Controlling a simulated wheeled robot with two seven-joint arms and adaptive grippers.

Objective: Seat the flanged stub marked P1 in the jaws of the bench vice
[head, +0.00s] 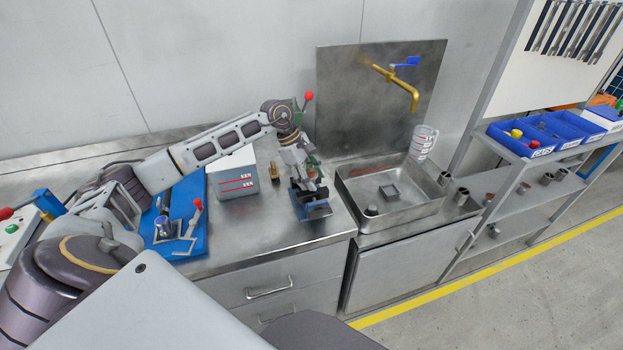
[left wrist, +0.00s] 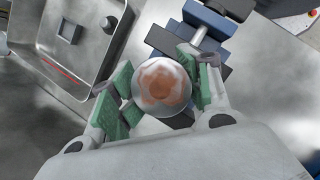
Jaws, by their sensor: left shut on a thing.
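My left gripper (head: 311,176) is over the blue bench vice (head: 313,208) near the counter's front edge. In the left wrist view its green-padded fingers (left wrist: 162,92) are shut on a round flanged stub (left wrist: 162,86), seen end-on, with a pale metal rim and a copper-brown middle. The vice (left wrist: 190,38) shows just beyond and below the stub. The fingers and stub hide much of the jaws, so I cannot tell whether the stub sits between them. No P1 mark is readable. My right gripper is not in view.
A steel sink (head: 400,215) stands right of the vice, with small parts inside. A white box (head: 233,176) and a brass fitting (head: 274,172) stand left of the vice. A blue station plate (head: 190,240) lies farther left. Shelves with blue bins (head: 528,140) are at right.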

